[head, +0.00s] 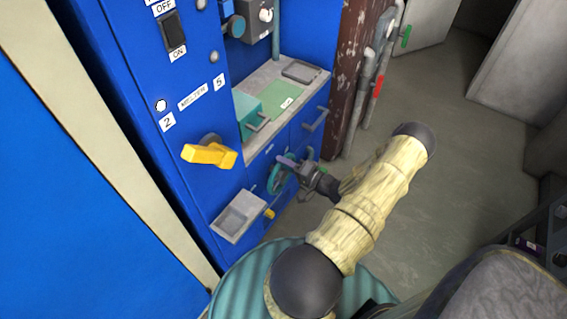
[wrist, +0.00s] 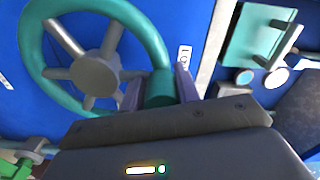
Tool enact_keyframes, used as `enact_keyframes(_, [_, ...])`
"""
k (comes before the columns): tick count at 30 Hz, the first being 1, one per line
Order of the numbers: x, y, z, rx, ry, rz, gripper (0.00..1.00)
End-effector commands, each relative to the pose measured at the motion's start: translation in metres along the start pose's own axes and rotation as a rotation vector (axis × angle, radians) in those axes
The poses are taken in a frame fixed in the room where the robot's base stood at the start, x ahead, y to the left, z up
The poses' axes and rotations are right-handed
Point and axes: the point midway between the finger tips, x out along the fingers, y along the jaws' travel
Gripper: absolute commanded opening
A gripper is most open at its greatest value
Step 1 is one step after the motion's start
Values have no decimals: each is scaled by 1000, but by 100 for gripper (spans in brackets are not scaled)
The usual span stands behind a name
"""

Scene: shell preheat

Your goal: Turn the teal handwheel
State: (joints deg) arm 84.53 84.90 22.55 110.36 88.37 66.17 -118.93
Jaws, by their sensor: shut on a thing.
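The teal handwheel (head: 275,179) is mounted low on the front of the blue cabinet in the head view. In the wrist view the handwheel (wrist: 153,38) fills the upper left, with a grey hub and spokes. My gripper (head: 287,164) reaches its rim from the right. In the wrist view my gripper (wrist: 160,90) has one purple-grey finger on each side of the rim and is shut on it. The part of the rim between the fingers is partly hidden by the gripper body.
A yellow lever (head: 210,155) sticks out left of the wheel. A grey tray (head: 240,215) juts out below it. A counter recess with a teal box (head: 246,108) is above. A ribbed teal drum (head: 240,285) stands near the front. Open floor (head: 440,190) lies to the right.

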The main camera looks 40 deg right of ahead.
Motion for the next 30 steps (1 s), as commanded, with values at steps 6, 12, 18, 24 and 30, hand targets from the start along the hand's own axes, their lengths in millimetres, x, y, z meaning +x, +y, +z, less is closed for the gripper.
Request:
enact_keyframes(6, [2,-5,-5,-12,8,-14,42])
enact_keyframes(12, [1,-4,-3,-6,5,-10,50])
enact_keyframes(18, [-2,-2,-1,-2,3,-7,50])
enact_keyframes(24, [-24,-2,-2,-1,5,-6,50])
enact_keyframes(30, [-63,-1,-2,-3,7,-5,50])
